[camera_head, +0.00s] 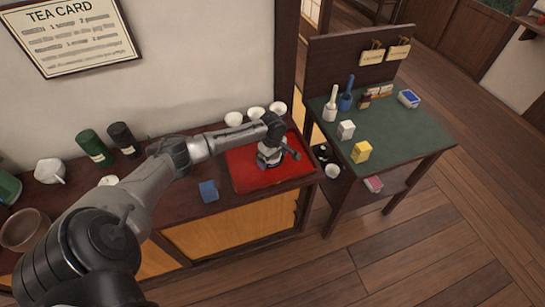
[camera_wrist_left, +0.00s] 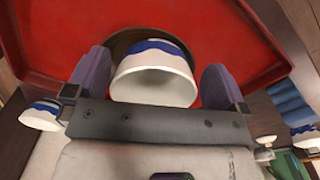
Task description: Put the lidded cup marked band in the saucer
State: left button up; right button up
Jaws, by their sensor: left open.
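A white cup with a wavy blue band (camera_wrist_left: 153,80) is between the two spread fingers of my open left gripper (camera_wrist_left: 153,74) in the left wrist view. Gaps show on both sides of it. I cannot tell whether it has a lid. A dark round saucer (camera_wrist_left: 121,44) shows behind the cup, on the red tray (camera_wrist_left: 245,35); whether the cup rests in it is unclear. In the head view my left gripper (camera_head: 270,150) is low over the red tray (camera_head: 242,172) and mostly hides what is under it. My right gripper is not in view.
White cups (camera_head: 256,113) stand behind the tray. A blue folded cloth (camera_head: 208,191) lies left of it, with dark canisters (camera_head: 121,137) farther left. A green-topped side table (camera_head: 405,135) with small boxes and bottles stands right. The tray's front is clear.

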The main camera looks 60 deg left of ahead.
pick_arm(q)
jog(key=shift+r+b, duration=0.45)
jog(key=shift+b, duration=0.1)
notch_tip(320, 180, up, 11)
jog(key=p, duration=0.4)
jog(key=s+d+f+m, duration=0.5)
jog(key=d+f+m, duration=0.1)
jog(key=d, duration=0.4)
jog(key=s+d+f+m, duration=0.4)
jog(key=d+f+m, duration=0.2)
jog(key=d, duration=0.5)
jog(key=s+d+r+m+t, duration=0.1)
jog(key=s+d+r+m, duration=0.1)
jog(key=s+d+m, duration=0.3)
jog(key=s+d+r+m+t, duration=0.2)
jog(key=s+d+m, duration=0.3)
jog(key=s, duration=0.7)
jog(key=shift+d+r+t, duration=0.3)
jog(key=shift+s, duration=0.1)
